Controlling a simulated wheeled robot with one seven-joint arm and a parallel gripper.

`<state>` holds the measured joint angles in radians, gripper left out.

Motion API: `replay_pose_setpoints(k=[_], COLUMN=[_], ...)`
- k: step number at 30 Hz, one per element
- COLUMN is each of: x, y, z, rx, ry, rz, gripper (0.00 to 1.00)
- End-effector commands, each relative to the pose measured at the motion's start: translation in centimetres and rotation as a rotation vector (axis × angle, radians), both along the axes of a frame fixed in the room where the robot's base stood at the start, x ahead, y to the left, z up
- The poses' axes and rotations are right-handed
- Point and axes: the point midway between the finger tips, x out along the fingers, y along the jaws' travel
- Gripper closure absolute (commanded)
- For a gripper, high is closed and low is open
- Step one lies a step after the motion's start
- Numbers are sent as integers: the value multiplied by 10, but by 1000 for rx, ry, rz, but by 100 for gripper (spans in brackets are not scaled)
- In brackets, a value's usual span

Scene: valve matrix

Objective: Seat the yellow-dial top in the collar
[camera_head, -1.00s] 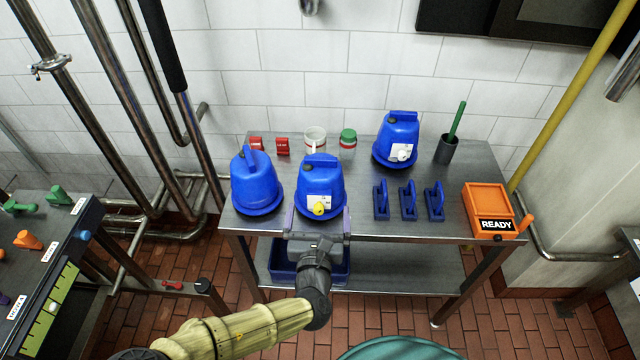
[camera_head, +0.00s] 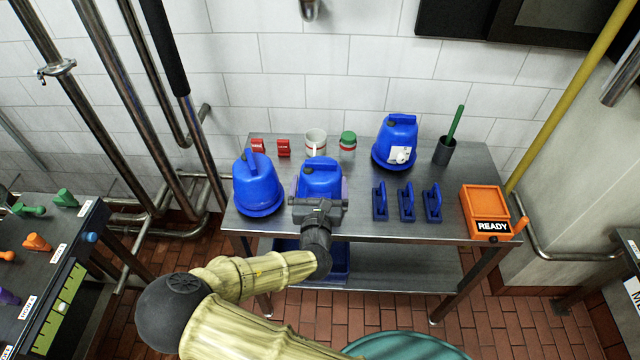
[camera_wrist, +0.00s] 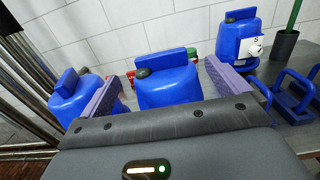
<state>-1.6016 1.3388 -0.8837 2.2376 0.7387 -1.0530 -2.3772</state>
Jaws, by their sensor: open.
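The yellow-dial top (camera_head: 320,174) is a blue domed body with a raised handle. It stands upright at the front middle of the steel table. It also shows in the wrist view (camera_wrist: 168,84). Its yellow dial is now hidden behind my gripper (camera_head: 320,192). My gripper is open, with one purple finger on each side of this top; it also shows in the wrist view (camera_wrist: 164,90). I cannot tell whether the fingers touch it. I cannot make out a collar, and the top's base is hidden.
A similar blue top (camera_head: 258,184) stands close on the left, and one with a white dial (camera_head: 396,142) at the back. Several blue handled pieces (camera_head: 407,202), an orange READY box (camera_head: 485,212), a white cup (camera_head: 315,143) and a green-lidded jar (camera_head: 348,143) share the steel table (camera_head: 450,180).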

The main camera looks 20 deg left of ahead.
Motion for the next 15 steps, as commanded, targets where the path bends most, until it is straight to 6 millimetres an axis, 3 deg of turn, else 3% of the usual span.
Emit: replay_pose_setpoints(k=[3, 6, 15], x=[18, 24, 25], y=[3, 5, 5], z=[2, 1, 0], rx=[-1, -1, -1], ry=[0, 0, 1], rz=[-2, -1, -1], gripper=[0, 0, 0])
